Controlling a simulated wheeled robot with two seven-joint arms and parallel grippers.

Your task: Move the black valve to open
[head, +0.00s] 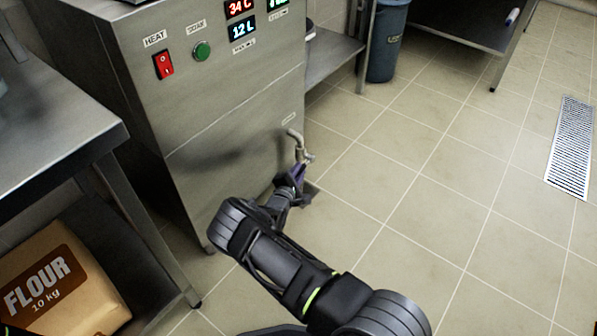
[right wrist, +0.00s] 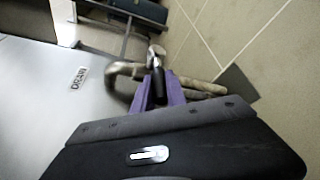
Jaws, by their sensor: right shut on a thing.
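The drain pipe (head: 296,140) comes out of the lower right side of the steel machine and bends downward, with a tap fitting at its end. In the right wrist view the curved pipe (right wrist: 122,70) shows near a DRAIN label. The black valve (right wrist: 159,82) is a dark lever on this fitting, between the purple fingers. My right gripper (head: 298,172) is at the fitting in the head view. In the right wrist view it (right wrist: 158,97) is shut on the black valve. The valve's lever is mostly hidden in the head view.
The steel machine (head: 225,110) has a red heat switch (head: 163,65), a green button (head: 201,50) and lit displays. A steel table (head: 55,120) with a flour bag (head: 65,285) under it stands at left. A blue bin (head: 387,45) stands behind.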

